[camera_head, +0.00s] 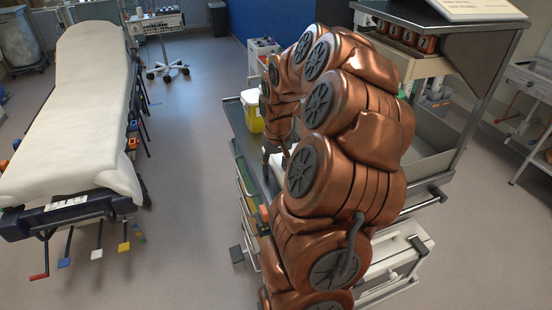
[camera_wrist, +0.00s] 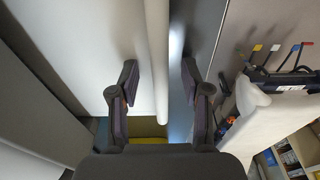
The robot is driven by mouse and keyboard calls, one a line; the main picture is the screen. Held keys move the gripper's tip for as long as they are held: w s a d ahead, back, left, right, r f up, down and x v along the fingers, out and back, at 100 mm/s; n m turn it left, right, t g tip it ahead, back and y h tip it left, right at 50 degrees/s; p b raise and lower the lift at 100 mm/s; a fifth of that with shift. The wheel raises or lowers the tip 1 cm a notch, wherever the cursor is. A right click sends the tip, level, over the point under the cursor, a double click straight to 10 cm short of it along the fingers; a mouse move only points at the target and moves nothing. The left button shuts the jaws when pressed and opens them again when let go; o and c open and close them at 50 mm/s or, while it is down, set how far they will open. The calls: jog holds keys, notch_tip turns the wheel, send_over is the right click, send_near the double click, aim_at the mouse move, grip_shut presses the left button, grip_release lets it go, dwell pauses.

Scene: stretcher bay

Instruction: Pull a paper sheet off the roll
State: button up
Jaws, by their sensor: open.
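In the wrist view my gripper (camera_wrist: 160,78) is open, with its two dark fingers spread apart. A long pale rounded strip (camera_wrist: 157,60) runs down between the fingers and ends just below the fingertips. It looks like the edge of the paper or its roll; I cannot tell which. A broad white surface (camera_wrist: 80,50) lies to its left, behind the left finger. No finger is seen pressed on the strip. In the head view my arm hides most of the spot; a small white patch (camera_head: 279,172) shows beside my gripper (camera_head: 274,158).
A grey trolley (camera_head: 236,130) stands around my arm, with a yellow bin (camera_head: 252,114) on its left side and a raised shelf (camera_head: 455,35) at right. A stretcher (camera_head: 92,110) stands at left. Open floor (camera_head: 190,180) lies between stretcher and trolley.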

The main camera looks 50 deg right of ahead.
jog(key=shift+c, duration=0.5)
grip_shut()
